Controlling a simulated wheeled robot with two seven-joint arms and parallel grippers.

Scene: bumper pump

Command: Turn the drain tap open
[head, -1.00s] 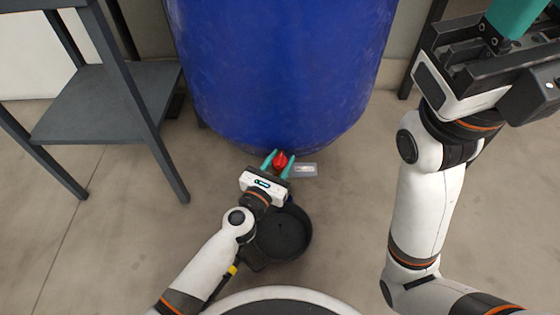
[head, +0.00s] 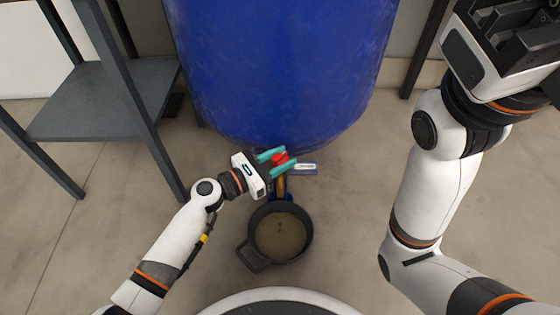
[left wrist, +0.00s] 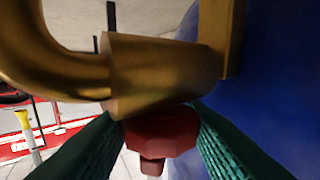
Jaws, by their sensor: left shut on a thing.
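The blue drum (head: 275,70) stands at the back, with the drain tap low on its front. The tap's red handle (head: 279,158) sits between the teal fingers of my left gripper (head: 278,161), which is shut on it and comes in from the left. In the left wrist view the red handle (left wrist: 160,135) lies between both fingers, under the brass tap body (left wrist: 155,70). A black pan (head: 245,253) stands on the floor below the tap, its inside brownish, like liquid. My right gripper (head: 510,45) is at the top right; its fingertips are cut off.
A small label or tag (head: 305,168) is beside the tap on the right. A dark grey shelf stand (head: 100,95) is at the left, and another dark leg (head: 425,50) at the right. The floor around the pan is clear.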

